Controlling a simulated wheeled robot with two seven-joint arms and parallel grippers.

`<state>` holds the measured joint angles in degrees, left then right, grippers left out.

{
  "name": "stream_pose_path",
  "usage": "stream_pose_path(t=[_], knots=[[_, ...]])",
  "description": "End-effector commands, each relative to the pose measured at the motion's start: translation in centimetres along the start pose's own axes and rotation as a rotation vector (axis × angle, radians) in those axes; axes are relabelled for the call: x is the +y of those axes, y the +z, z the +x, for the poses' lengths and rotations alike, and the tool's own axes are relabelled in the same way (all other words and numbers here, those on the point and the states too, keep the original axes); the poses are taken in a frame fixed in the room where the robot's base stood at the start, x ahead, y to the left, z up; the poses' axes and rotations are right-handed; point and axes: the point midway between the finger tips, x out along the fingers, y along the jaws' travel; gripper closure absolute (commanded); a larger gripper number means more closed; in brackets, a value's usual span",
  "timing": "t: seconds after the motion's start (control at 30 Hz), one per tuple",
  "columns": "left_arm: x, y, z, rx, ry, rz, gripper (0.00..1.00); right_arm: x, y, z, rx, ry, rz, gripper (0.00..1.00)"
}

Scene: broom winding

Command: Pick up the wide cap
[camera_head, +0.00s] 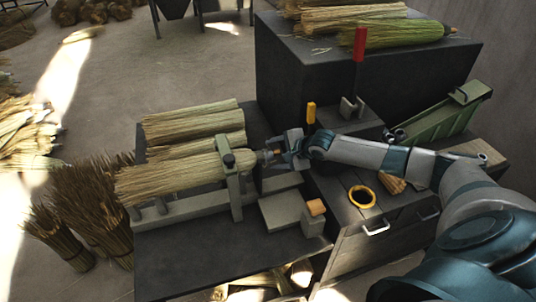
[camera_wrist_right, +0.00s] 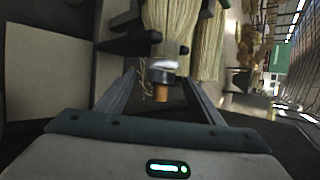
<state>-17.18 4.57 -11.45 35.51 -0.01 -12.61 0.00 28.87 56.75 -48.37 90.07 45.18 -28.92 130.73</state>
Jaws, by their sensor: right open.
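A yellow-orange ring with a dark middle (camera_head: 361,196) lies on the dark cabinet top at the right; it may be the wide cap, but I cannot tell for sure. My right gripper (camera_head: 276,154) is well to the left of it and farther back, pointing left at the end of a clamped broom bundle (camera_head: 175,178). In the right wrist view its fingers (camera_wrist_right: 160,101) are open, with the bundle's brown stub (camera_wrist_right: 161,93) and dark collar between them; they look apart from it. My left gripper is not in view.
The bundle lies in a grey clamp (camera_head: 230,185) on the dark bench. A small block with an orange top (camera_head: 315,208) stands at the bench's right. A red upright handle (camera_head: 359,60) and a green chute (camera_head: 440,115) are behind my right arm.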

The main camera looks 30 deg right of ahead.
Motion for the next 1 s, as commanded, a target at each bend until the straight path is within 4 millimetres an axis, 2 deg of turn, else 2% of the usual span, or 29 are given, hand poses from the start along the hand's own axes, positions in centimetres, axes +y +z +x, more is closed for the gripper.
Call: stream_pose_path(t=[0.33, 0.37, 0.57, 0.73, 0.77, 1.0], knots=[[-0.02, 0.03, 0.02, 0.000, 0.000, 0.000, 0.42, 0.03, -0.02, -0.03, 0.000, 0.000, 0.000, 0.39], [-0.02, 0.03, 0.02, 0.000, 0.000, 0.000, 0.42, 0.03, -0.02, -0.03, 0.000, 0.000, 0.000, 0.44], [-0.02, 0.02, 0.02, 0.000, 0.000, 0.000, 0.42, 0.03, -0.02, -0.04, 0.000, 0.000, 0.000, 0.92], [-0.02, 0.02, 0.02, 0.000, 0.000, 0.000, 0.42, 0.01, -0.02, -0.05, 0.000, 0.000, 0.000, 0.94], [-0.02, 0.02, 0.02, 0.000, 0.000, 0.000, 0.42, 0.01, -0.02, -0.05, 0.000, 0.000, 0.000, 0.98], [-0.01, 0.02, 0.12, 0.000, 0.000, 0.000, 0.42, -0.02, -0.01, -0.08, 0.000, 0.000, 0.000, 0.98]])
